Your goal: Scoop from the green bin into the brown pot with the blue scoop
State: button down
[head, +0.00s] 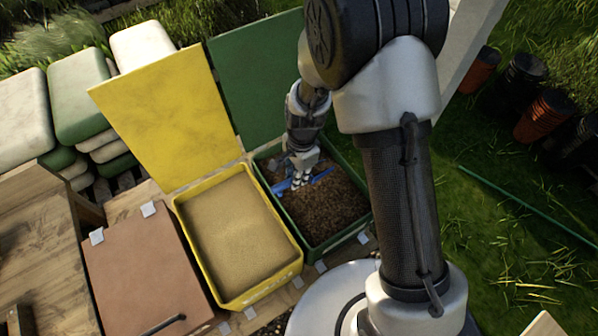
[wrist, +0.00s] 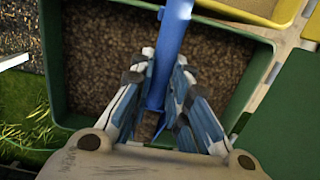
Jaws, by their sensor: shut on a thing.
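The green bin (head: 287,222) stands with its lid raised and holds brown, crumbly material. My gripper (head: 301,182) is over the bin's far part in the head view, low near the material. In the wrist view my gripper (wrist: 160,105) is shut on the blue scoop (wrist: 173,40), whose blue shaft runs up between the fingers. In the head view the blue scoop (head: 283,187) shows as small blue parts beside the gripper. The scoop's bowl is not clearly seen, so I cannot tell what it holds. I see no brown pot that I can identify for certain.
A yellow bin (head: 180,215) of tan material with its yellow lid (head: 165,115) raised stands left of the green bin. A closed brown-lidded bin (head: 140,270) is further left. Stacked sacks (head: 80,95) stand behind. Stacked orange and black pots (head: 543,115) stand on grass at right.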

jog(key=shift+t+h, duration=0.3)
jog(key=shift+h, duration=0.1)
jog(key=shift+s+a+r+p, duration=0.2)
jog(key=shift+a+r+p, duration=0.1)
jog(key=shift+r+p, duration=0.4)
jog(key=shift+s+a+r+p, duration=0.25)
jog(key=shift+r+p, duration=0.3)
jog(key=shift+p, duration=0.2)
jog(key=shift+s+a+r+p, duration=0.15)
jog(key=shift+a+r+p, duration=0.15)
jog(key=shift+r+p, duration=0.4)
jog(key=shift+f, duration=0.15)
